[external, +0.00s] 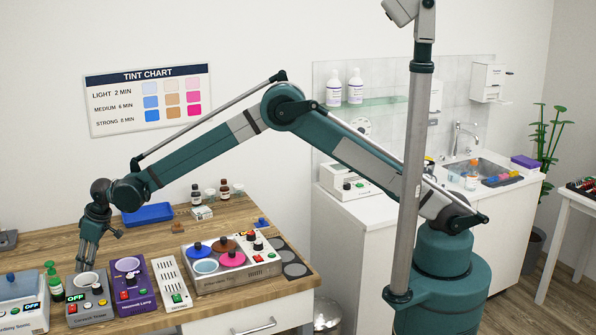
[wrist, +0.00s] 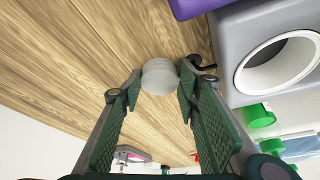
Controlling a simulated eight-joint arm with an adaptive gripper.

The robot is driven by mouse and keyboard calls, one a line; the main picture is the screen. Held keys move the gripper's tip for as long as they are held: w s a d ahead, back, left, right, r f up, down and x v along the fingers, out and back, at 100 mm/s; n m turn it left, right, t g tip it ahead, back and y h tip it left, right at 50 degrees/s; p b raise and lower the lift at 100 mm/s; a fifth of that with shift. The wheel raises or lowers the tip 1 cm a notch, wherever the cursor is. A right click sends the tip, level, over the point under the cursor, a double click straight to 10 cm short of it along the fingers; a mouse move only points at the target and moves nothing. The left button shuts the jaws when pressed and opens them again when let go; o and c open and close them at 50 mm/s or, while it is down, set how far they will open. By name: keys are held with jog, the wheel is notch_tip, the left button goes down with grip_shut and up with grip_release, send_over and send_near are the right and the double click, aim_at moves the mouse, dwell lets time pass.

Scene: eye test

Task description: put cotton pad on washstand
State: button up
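A small whitish round piece (wrist: 160,76), which looks like the cotton pad, sits between my fingertips in the wrist view. My gripper (wrist: 159,84) is partly closed, with a finger against each side of it. Whether it is lifted off the wood I cannot tell. In the external view my gripper (external: 82,264) points down low over the wooden table, behind the grey tester box (external: 88,304). The pad is hidden there. The white washstand (external: 472,220), with its sink (external: 480,166) and tap, stands against the wall at the right, far from my gripper.
A purple warmer box (external: 135,285), a white switch strip (external: 172,283) and a panel with coloured discs (external: 231,263) crowd the table's front. A green pump bottle (external: 53,281) stands left of my gripper. A blue tray (external: 148,214) lies behind. Several bottles and boxes occupy the washstand.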

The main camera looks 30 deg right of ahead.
jog(key=shift+r, duration=0.15)
jog(key=shift+c, duration=0.2)
notch_tip(320, 180, up, 10)
dwell(0.6)
dwell(0.8)
